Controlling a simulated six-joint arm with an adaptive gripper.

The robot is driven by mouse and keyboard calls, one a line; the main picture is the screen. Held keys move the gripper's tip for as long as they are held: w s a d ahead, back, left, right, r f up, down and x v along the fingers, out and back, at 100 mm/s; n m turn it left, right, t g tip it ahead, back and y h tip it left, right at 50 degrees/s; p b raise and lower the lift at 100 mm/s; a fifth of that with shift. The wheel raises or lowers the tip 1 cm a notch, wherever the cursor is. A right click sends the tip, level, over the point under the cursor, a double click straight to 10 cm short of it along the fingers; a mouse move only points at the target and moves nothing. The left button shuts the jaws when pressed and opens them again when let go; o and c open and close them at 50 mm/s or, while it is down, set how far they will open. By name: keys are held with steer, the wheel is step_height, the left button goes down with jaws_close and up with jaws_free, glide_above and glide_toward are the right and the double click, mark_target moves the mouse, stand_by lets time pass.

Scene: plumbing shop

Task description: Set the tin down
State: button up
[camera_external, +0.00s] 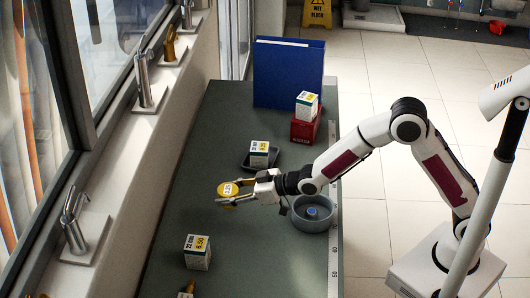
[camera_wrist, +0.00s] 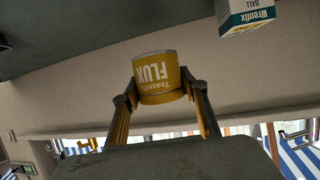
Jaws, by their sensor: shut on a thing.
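The tin is a small yellow round flux tin (camera_external: 228,189) with a pale label on its top. In the wrist view the tin (camera_wrist: 157,78) shows its yellow side and the word FLUX, upside down in the picture. My gripper (camera_external: 230,194) is shut on the tin, one finger on each side of it. The wrist view shows both fingertips (camera_wrist: 160,88) against the tin's sides. The tin is over the grey-green bench top (camera_external: 175,215), left of the grey round bowl. I cannot tell how high it is above the bench.
A white-and-yellow box (camera_external: 259,153) sits in a dark tray (camera_external: 247,161) behind my gripper. Another box (camera_external: 307,105) stands on a red box (camera_external: 305,128) before a blue binder (camera_external: 289,72). A grey bowl (camera_external: 310,222) is right; a box (camera_external: 197,252) is in front. Bench left of the tin is clear.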

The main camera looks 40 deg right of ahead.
steer(key=shift+s+d+f+m, duration=0.15)
steer(key=shift+s+d+f, duration=0.2)
steer(key=shift+d, duration=0.25)
steer(key=shift+s+d+f+m, duration=0.15)
steer(key=shift+s+d+f, duration=0.1)
steer(key=shift+d+f, duration=0.25)
steer(key=shift+w+r, duration=0.1)
steer(key=shift+r, duration=0.2)
steer(key=shift+f, duration=3.15)
steer(key=shift+f, duration=1.85)
steer(key=shift+f, duration=0.1)
steer(key=o, duration=1.2)
